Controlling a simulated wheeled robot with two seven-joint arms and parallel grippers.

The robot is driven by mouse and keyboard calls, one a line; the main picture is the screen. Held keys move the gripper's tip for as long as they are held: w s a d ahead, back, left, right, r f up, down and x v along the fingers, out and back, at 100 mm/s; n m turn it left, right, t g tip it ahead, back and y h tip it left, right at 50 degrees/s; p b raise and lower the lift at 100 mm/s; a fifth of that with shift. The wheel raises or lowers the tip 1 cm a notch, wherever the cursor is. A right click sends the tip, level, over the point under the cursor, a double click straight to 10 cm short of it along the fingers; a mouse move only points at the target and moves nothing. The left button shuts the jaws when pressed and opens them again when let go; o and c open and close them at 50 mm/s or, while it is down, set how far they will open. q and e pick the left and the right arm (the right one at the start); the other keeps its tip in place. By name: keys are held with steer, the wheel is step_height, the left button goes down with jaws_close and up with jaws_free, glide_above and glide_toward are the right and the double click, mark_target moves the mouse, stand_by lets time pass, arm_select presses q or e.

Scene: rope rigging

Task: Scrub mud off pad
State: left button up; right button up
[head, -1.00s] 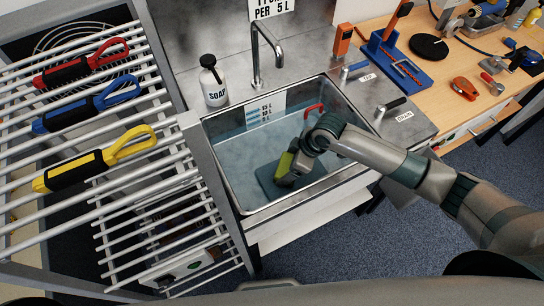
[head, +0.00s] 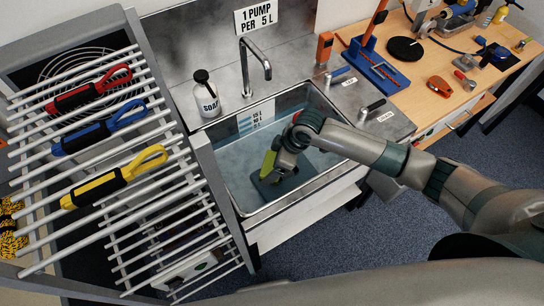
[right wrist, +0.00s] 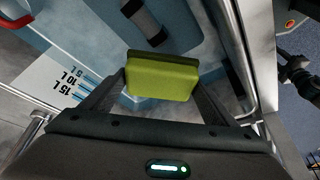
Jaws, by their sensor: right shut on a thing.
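My right gripper (head: 275,170) reaches down into the sink (head: 229,193) and is shut on a yellow-green sponge (head: 268,162). In the right wrist view the sponge (right wrist: 164,76) sits squarely between the two fingers, with a darker green layer along its far edge. A dark grey-green pad (head: 264,190) lies in the sink below the gripper. In the right wrist view a blue-grey flat surface (right wrist: 190,28), seemingly the pad, carries a dark roll with a grey band (right wrist: 144,20). I cannot tell whether the sponge touches the pad, or how much mud is on it. My left gripper is out of view.
A soap bottle (head: 207,95) and faucet (head: 256,62) stand behind the sink. Red (head: 90,91), blue (head: 99,126) and yellow (head: 114,178) strap-like items lie on the rack at left. A wooden bench (head: 440,80) with tools is at right. The sink holds bluish water.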

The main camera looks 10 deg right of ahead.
steer(key=shift+r+p, duration=0.6)
steer(key=shift+r, duration=0.35)
steer(key=shift+w, duration=0.1)
